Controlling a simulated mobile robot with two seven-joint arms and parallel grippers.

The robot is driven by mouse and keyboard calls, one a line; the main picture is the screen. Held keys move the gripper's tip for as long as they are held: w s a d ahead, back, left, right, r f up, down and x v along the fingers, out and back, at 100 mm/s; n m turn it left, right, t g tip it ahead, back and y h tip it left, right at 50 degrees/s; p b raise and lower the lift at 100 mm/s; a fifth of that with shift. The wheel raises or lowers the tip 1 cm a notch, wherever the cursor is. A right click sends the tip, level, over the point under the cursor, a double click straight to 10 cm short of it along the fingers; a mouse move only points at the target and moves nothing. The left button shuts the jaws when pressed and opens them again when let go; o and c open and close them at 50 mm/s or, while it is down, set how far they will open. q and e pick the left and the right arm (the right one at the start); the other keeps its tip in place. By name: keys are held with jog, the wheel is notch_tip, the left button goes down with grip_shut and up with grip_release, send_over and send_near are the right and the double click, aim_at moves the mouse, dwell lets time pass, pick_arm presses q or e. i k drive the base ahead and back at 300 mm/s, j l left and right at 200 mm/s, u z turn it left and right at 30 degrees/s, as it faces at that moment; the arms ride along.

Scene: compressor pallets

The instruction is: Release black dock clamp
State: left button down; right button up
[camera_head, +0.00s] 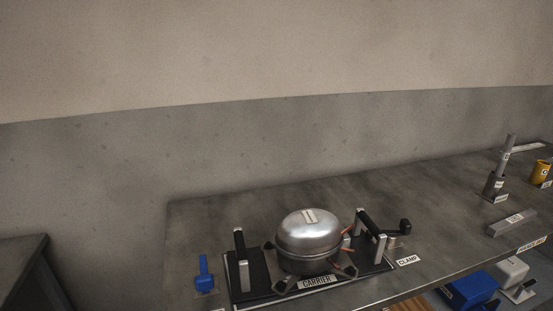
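The black dock clamp (404,227) stands at the right end of the black carrier, beside a white label (408,260) reading "CLAMP". It has a black knob or lever end; whether it is locked cannot be told at this size. The black carrier (252,268) lies on the grey table with an upright handle at each end and a label on its front edge. A silver domed compressor (308,238) with copper pipe stubs sits on it between the handles. Neither of my grippers is in view.
The grey table (420,195) is clear behind the carrier. A blue clamp-like piece (204,276) stands left of it. At right are a grey post (500,170), a yellow cup (541,172) and a grey block (512,222). Blue (468,292) and white (512,272) items sit below the front edge.

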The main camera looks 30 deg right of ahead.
aim_at(406, 226)
jog(key=z, duration=1.75)
